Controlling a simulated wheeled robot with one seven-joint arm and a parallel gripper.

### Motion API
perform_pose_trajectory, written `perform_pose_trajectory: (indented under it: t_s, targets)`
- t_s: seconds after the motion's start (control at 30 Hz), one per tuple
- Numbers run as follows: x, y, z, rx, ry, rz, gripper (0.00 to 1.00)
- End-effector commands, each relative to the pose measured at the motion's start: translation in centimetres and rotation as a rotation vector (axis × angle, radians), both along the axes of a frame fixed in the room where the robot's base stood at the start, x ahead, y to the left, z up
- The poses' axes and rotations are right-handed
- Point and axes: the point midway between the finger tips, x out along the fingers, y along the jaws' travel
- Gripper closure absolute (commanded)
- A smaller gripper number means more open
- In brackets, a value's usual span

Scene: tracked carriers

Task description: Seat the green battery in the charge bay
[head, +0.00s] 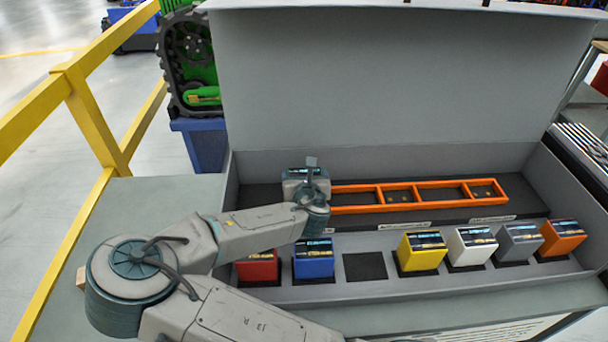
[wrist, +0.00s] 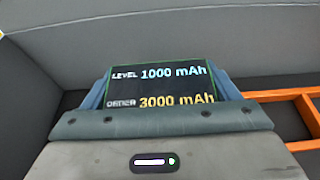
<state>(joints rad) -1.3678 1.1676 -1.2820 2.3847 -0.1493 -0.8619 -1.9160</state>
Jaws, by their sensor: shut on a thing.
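The battery (wrist: 160,87) in my jaws has a thin green edge around a dark screen reading LEVEL 1000 mAh and ORDER 3000 mAh. My gripper (head: 306,188) is shut on it, with a blue-grey finger on each side in the wrist view. In the head view my gripper hides most of the battery. The orange frame (head: 434,184), with several compartments, lies on a dark raised strip. My gripper is at its left end. I cannot tell whether the battery is inside a compartment or above it.
Red (head: 257,268), blue (head: 314,260), yellow (head: 421,252), white (head: 472,247), grey (head: 518,243) and orange (head: 561,238) batteries stand in the front row. An empty dark pad (head: 365,266) lies between blue and yellow. A tall grey panel (head: 400,75) rises behind; a yellow railing (head: 85,105) is left.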

Motion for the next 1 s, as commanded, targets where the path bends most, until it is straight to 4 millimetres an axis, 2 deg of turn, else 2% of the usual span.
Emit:
perform_pose_trajectory:
  t_s: [0.63, 0.67, 0.7, 0.73, 1.0]
  targets:
    - [0.1, 0.0, -1.4, 0.001, -0.003, 0.0, 0.69]
    - [0.1, 0.0, -1.4, 0.001, -0.003, 0.0, 0.16]
    - [0.1, 0.0, -1.3, 0.001, -0.003, 0.0, 0.04]
    - [0.1, 0.0, -1.3, 0.001, -0.003, 0.0, 0.0]
    - [-0.1, 0.0, -1.4, -0.001, 0.002, -0.001, 0.0]
